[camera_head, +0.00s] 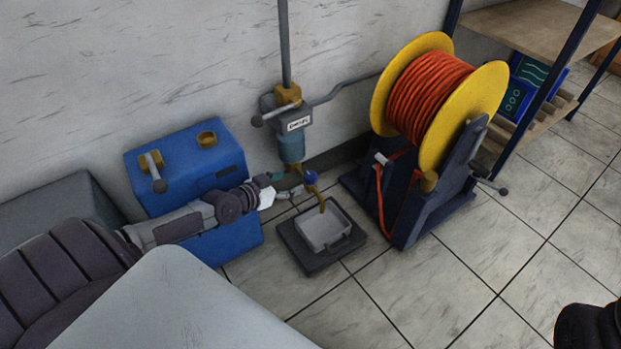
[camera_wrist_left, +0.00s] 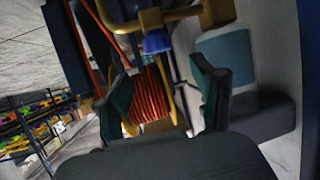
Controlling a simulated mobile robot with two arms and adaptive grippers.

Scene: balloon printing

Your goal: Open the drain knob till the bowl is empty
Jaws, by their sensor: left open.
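The blue drain knob (camera_head: 311,177) sits on a brass pipe below the teal bowl (camera_head: 291,148) of the wall-mounted filter. The bowl's liquid level cannot be made out. My left gripper (camera_head: 286,185) is just left of the knob, its fingers apart and empty. In the left wrist view the knob (camera_wrist_left: 157,42) shows above and between the open fingertips (camera_wrist_left: 162,84), with no clear contact. The bowl (camera_wrist_left: 225,58) is at the right there. The brass spout (camera_head: 322,204) points down over a grey tray (camera_head: 289,246). My right gripper is not in view.
A blue box (camera_head: 190,160) with brass fittings stands left of the filter, behind my left arm. A yellow reel (camera_head: 490,90) with red hose stands close on the right, a shelf (camera_head: 535,28) beyond it. The tiled floor (camera_head: 430,295) in front is clear.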

